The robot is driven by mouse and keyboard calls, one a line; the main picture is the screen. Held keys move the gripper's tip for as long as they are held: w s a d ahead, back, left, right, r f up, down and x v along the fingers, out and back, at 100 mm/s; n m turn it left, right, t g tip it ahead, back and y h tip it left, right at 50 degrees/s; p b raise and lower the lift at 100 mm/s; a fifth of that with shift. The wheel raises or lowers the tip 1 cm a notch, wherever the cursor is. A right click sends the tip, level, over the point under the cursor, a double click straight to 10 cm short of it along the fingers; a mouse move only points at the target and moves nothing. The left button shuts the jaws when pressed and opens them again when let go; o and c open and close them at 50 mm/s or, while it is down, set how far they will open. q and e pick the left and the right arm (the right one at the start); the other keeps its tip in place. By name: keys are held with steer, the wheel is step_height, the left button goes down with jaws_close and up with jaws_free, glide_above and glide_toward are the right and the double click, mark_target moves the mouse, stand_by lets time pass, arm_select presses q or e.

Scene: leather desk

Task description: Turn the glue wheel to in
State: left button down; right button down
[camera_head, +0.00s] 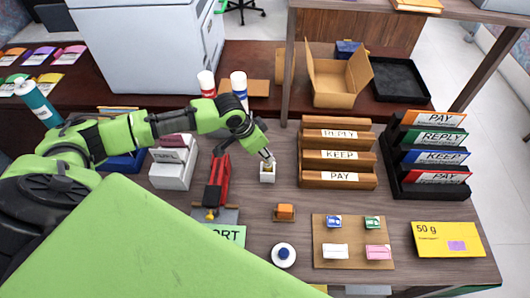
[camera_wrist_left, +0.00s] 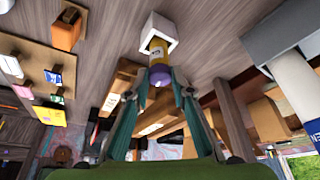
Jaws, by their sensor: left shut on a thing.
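The glue stick (camera_wrist_left: 157,50) has a yellow body and stands in a small white square holder (camera_head: 267,176). The holder also shows in the left wrist view (camera_wrist_left: 158,30). The purple glue wheel (camera_wrist_left: 160,78) is at the end of the stick that faces my gripper. My left gripper (camera_head: 266,156) is above the holder, with its teal fingers shut on the wheel, one on each side. In the head view the fingers hide much of the stick. Any in or out marking is too small to read. My right gripper is in neither view.
A red stapler-like tool (camera_head: 218,184) stands left of the holder. A wooden sorter (camera_head: 338,181) with REPLY, KEEP and PAY labels stands close on the right. An orange-topped block (camera_head: 285,212) and a round white item (camera_head: 284,256) lie in front.

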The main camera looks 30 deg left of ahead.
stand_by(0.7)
arm_select(q)
steer(key=c, duration=1.8)
jaws_free()
steer(key=shift+o, duration=0.2)
steer(key=v, duration=1.2)
